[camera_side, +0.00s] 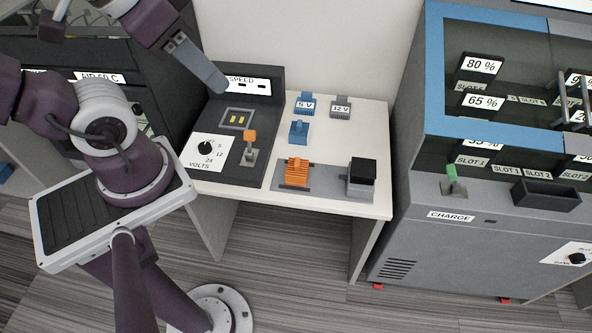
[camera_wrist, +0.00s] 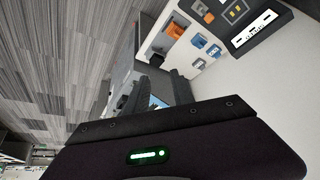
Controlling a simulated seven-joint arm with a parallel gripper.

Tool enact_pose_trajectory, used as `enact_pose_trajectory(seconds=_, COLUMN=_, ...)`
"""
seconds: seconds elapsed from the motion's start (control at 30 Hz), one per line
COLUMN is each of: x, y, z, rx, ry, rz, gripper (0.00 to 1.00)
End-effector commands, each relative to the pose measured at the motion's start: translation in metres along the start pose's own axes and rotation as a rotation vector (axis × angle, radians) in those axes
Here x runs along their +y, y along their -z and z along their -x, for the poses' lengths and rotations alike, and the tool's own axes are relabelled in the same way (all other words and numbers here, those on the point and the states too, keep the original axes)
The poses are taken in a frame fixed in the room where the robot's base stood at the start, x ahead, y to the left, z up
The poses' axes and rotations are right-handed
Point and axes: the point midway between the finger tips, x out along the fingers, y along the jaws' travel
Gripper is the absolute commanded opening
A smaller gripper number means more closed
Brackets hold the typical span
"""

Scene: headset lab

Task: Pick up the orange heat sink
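The orange heat sink (camera_side: 297,172) is a finned block on a grey pad on the white table, left of a black-topped grey block. In the wrist view the heat sink (camera_wrist: 175,30) shows small near the top, well away from my gripper. My gripper (camera_side: 216,84) is in the air at the upper left of the side view, above and left of the heat sink. In the wrist view my gripper's dark fingers (camera_wrist: 164,88) stand apart with a gap between them, and I see nothing held.
A control panel with an orange-topped lever (camera_side: 249,145) stands left of the heat sink. A blue block (camera_side: 299,130) and the 5 V (camera_side: 305,105) and 12 V (camera_side: 341,107) blocks sit behind it. The charging cabinet (camera_side: 470,240) rises at the right.

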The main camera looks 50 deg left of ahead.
Motion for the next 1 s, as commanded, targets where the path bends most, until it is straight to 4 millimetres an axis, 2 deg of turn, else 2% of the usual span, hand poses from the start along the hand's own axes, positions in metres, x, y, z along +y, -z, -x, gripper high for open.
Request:
enact_pose_trajectory(seconds=0.03, x=0.000, y=0.000, z=0.000, rx=0.000, ry=0.000, rz=0.000, gripper=0.41)
enact_pose_trajectory(seconds=0.23, x=0.000, y=0.000, z=0.000, rx=0.000, ry=0.000, rz=0.000, gripper=0.80)
enact_pose_trajectory(seconds=0.53, x=0.002, y=0.002, z=-0.001, rx=-0.002, ry=-0.006, rz=0.003, gripper=0.80)
enact_pose_trajectory(seconds=0.63, x=0.018, y=0.022, z=-0.013, rx=-0.028, ry=-0.072, rz=0.045, gripper=0.80)
enact_pose_trajectory(seconds=0.67, x=0.027, y=0.033, z=-0.021, rx=-0.042, ry=-0.103, rz=0.074, gripper=0.80)
enact_pose_trajectory(seconds=0.77, x=0.066, y=0.072, z=-0.062, rx=-0.103, ry=-0.193, rz=0.217, gripper=0.80)
enact_pose_trajectory(seconds=0.83, x=0.091, y=0.092, z=-0.102, rx=-0.145, ry=-0.211, rz=0.337, gripper=0.80)
enact_pose_trajectory(seconds=0.93, x=0.120, y=0.104, z=-0.172, rx=-0.188, ry=-0.167, rz=0.502, gripper=0.80)
enact_pose_trajectory(seconds=0.97, x=0.127, y=0.102, z=-0.196, rx=-0.194, ry=-0.138, rz=0.547, gripper=0.80)
enact_pose_trajectory(seconds=1.0, x=0.133, y=0.098, z=-0.227, rx=-0.195, ry=-0.091, rz=0.603, gripper=0.80)
